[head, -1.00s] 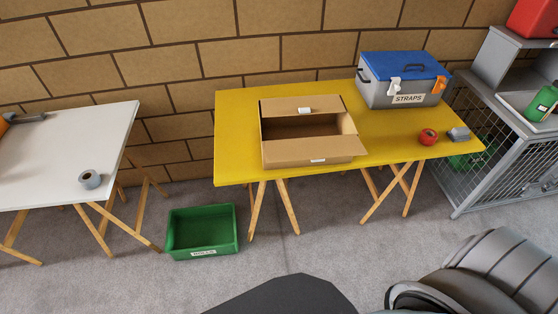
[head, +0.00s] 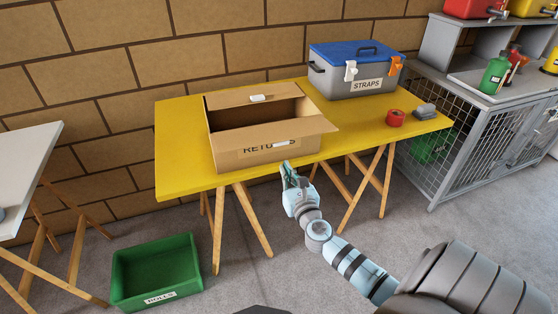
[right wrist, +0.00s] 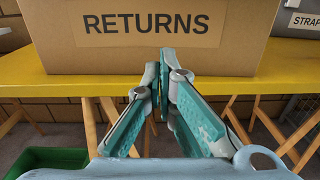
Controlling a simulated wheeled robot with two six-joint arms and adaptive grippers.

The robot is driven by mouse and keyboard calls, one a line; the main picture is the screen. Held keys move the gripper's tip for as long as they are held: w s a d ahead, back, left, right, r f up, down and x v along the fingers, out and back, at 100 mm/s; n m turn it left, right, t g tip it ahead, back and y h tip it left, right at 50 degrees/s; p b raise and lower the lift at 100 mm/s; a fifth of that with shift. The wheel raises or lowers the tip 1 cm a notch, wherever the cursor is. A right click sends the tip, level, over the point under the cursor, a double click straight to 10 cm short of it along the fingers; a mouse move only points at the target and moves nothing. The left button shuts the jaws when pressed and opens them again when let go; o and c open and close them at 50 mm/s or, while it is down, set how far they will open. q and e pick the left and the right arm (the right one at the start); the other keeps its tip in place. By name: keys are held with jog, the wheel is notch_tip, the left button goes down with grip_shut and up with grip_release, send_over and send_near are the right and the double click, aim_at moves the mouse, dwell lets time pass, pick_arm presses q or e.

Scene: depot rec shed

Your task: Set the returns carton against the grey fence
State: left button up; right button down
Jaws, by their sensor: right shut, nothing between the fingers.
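The returns carton (head: 228,160) is a brown cardboard box with its flaps open. It stands on the yellow table (head: 180,182) near the front edge, left of the middle. My right gripper (head: 287,168) is just in front of the carton's lower right part, at the table's front edge. In the right wrist view the carton's front (right wrist: 245,45) fills the top, with its RETURNS label readable. There the fingers of my right gripper (right wrist: 161,68) are shut and empty, pointing at the carton below the label. My left gripper is out of view. I cannot pick out a grey fence.
A grey STRAPS box (head: 350,84) with a blue lid stands behind and right of the carton. A red roll (head: 395,118) and a small grey object (head: 425,111) lie at the table's right end. A green crate (head: 155,270) sits on the floor. A mesh cage (head: 475,150) stands at right.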

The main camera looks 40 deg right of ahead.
aim_at(276, 152)
jog(key=b+x, duration=0.1)
jog(key=x, duration=0.5)
jog(key=shift+w+d, duration=0.1)
jog(key=shift+w, duration=0.1)
